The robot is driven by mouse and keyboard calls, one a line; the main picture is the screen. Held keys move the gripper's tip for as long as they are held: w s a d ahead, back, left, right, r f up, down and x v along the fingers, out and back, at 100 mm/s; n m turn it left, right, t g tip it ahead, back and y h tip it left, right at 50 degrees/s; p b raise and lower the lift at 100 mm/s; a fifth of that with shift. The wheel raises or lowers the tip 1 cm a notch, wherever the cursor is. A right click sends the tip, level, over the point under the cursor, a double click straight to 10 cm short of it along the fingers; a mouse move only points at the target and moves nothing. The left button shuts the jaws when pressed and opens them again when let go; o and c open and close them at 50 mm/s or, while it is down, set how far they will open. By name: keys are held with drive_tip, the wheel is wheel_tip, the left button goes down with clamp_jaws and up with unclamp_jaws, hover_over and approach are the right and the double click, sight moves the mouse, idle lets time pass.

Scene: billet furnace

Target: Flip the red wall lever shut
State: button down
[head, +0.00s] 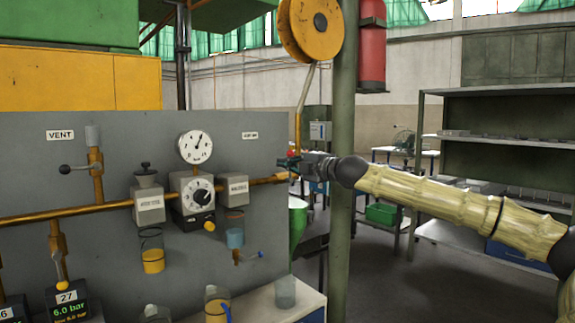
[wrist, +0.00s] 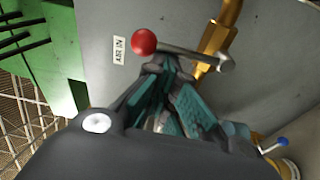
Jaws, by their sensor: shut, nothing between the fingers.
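The lever's red ball knob (wrist: 144,42) shows in the wrist view at the top middle. Its grey metal handle (wrist: 190,54) runs right to a brass valve (wrist: 218,42) on the grey panel. In the head view a small red spot, the knob (head: 291,154), shows at the panel's right edge beside my gripper (head: 300,163). In the wrist view my gripper (wrist: 165,66) has teal finger pads closed together and holds nothing. Its tips lie just below the handle near the knob; I cannot tell whether they touch it.
The grey panel (head: 105,165) carries a gauge (head: 196,147), brass piping and a black-knobbed vent lever (head: 65,169). A blue-tipped drain lever (wrist: 282,142) sits lower right in the wrist view. A green post (head: 343,230) stands close to my arm. A hose reel (head: 310,28) hangs above.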

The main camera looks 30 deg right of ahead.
drive_tip(key=shift+f, duration=0.1)
drive_tip(key=s+b, duration=0.5)
drive_tip(key=s, duration=0.4)
drive_tip(key=shift+s+a, duration=0.2)
drive_tip(key=shift+a, duration=0.1)
idle(0.4)
idle(0.5)
